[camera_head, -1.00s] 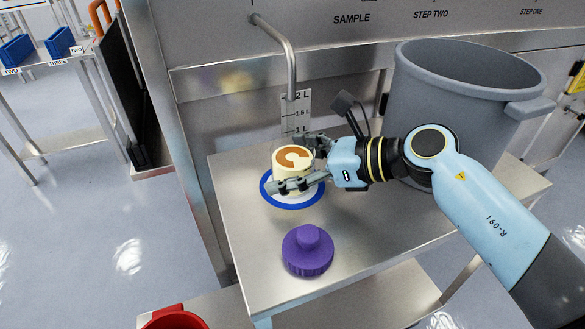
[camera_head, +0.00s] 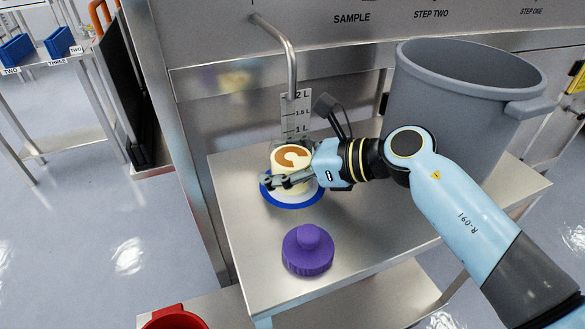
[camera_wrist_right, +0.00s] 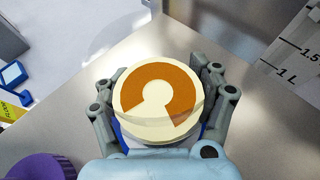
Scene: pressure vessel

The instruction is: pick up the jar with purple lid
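A round cream jar (camera_head: 287,158) with an orange-brown broken ring on top stands upright over a white, blue-rimmed disc (camera_head: 292,203) on the steel table. The jar fills the middle of the right wrist view (camera_wrist_right: 157,128). A purple knobbed lid (camera_head: 308,250) lies apart, nearer the table's front; its edge shows in the right wrist view (camera_wrist_right: 40,167). My right gripper (camera_head: 290,168) has fingers on both sides of the jar, very near or touching it; whether they press on it is unclear. My left gripper is not in view.
A large grey pot (camera_head: 455,110) stands on the right. A metal pipe (camera_head: 288,60) and a litre scale (camera_head: 296,113) are behind the jar. A red container (camera_head: 175,317) is low at the front. The table is clear around the purple lid.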

